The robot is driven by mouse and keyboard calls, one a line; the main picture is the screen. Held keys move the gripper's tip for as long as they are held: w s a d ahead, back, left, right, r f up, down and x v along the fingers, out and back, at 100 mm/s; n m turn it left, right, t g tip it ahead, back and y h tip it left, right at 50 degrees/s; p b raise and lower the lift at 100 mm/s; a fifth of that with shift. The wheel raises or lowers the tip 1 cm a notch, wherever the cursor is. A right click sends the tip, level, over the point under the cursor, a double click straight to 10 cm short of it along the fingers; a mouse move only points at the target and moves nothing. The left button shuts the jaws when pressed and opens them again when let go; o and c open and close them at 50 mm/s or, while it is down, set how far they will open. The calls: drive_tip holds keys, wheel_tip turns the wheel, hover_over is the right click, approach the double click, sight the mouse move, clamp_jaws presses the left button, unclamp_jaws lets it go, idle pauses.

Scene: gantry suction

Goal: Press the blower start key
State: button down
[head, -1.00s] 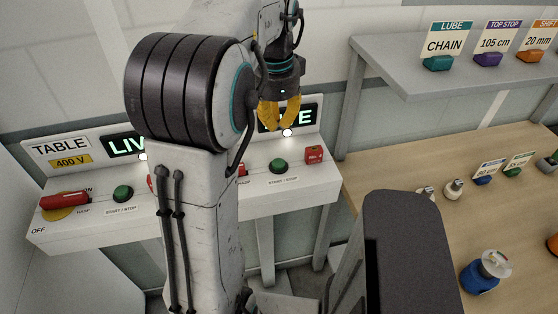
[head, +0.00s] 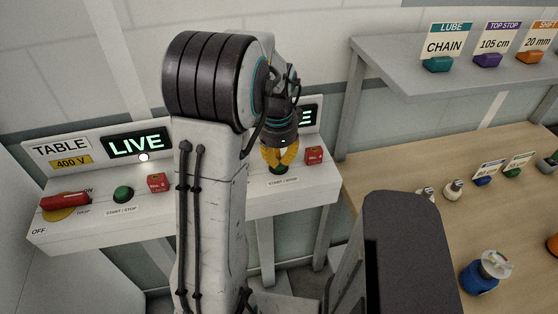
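Two control panels stand side by side against the wall. The left panel (head: 57,235) is labelled TABLE, 400 V, and has a green START/STOP key (head: 123,193). On the right-hand panel, a second green key (head: 279,170) shows just below my gripper (head: 279,165). My arm hides this panel's name, so I cannot read whether it says blower. My gripper's yellow fingers point down over that key and partly cover it. Their tips taper toward each other, but whether they are fully shut is unclear. I cannot tell whether they touch the key.
A lit LIVE display (head: 138,142) and a red rotary handle (head: 65,200) are on the left panel. Red boxes sit right of each green key, one on the left panel (head: 158,182) and one on the right (head: 314,155). A wooden bench (head: 400,170) and a grey shelf (head: 400,75) stand at right.

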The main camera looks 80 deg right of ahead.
sight(279, 168)
drive_tip(key=shift+f, duration=0.7)
wheel_tip(279, 168, down, 2)
drive_tip(key=shift+f+b, duration=0.1)
drive_tip(key=shift+b, duration=0.85)
drive_tip(key=shift+a, duration=0.1)
drive_tip(key=shift+f, duration=0.1)
drive_tip(key=shift+r+p, duration=0.4)
drive_tip(key=shift+r, duration=0.05)
wheel_tip(279, 168, up, 14)
drive_tip(key=p, duration=0.2)
drive_tip(key=shift+a+f, duration=0.2)
drive_tip(key=shift+a, duration=0.25)
